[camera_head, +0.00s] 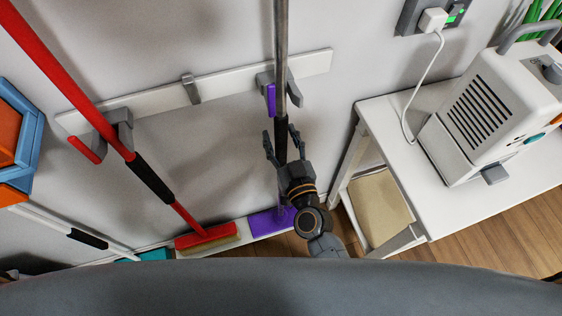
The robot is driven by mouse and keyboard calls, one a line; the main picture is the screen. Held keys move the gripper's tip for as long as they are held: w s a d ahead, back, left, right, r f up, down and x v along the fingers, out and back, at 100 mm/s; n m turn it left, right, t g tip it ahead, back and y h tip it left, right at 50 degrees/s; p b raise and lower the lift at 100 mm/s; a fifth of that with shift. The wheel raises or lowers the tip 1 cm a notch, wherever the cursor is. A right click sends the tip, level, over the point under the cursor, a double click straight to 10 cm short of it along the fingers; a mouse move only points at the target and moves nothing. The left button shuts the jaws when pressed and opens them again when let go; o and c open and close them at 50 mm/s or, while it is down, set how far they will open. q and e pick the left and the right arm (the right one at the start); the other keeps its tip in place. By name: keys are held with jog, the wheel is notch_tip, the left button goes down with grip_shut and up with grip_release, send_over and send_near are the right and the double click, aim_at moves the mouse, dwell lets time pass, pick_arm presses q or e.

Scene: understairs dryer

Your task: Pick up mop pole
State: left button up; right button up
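A grey mop pole (281,50) with a black grip and a flat purple head (271,221) hangs upright in a grey clip on the wall rail. Its head is low by the floor. My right gripper (281,137) is at the lower part of the black grip. Its fingers are spread, one to each side of the pole, with gaps visible in this view. Whether the pole is truly between them in depth is hard to tell. The gripper's body hides part of the lower pole. My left gripper is not in view.
A red broom (72,78) hangs left on the white rail (232,78), which has an empty clip (191,89). A white pole (52,221) with a teal head is at far left. Right, a white table (440,211) bears a white appliance (492,112) with a cord to the socket.

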grip_shut()
jog(key=shift+r, duration=0.1)
